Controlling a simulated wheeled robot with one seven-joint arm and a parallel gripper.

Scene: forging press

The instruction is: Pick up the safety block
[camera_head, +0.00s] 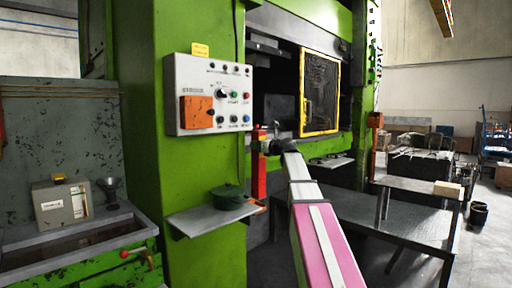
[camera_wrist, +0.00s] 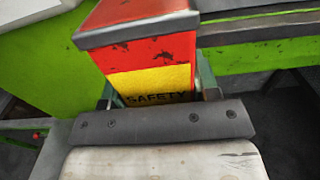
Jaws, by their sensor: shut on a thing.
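The safety block is a red post with a yellow band lettered "SAFETY" and a grey end cap. In the head view the safety block (camera_head: 259,181) is upright beside the green press column, just right of the small shelf. In the wrist view the block (camera_wrist: 145,45) fills the upper middle. My gripper (camera_head: 268,147) is at the block's upper part. In the wrist view my gripper (camera_wrist: 156,95) has a finger on each side of the yellow band and is shut on the block. I cannot tell whether the block's lower end rests on anything.
A shelf (camera_head: 203,218) with a green pot (camera_head: 228,197) is left of the block. A control box (camera_head: 211,95) is above it. The press's yellow-framed mesh guard (camera_head: 320,92) is at right. A grey metal table (camera_head: 400,219) stands right of my arm.

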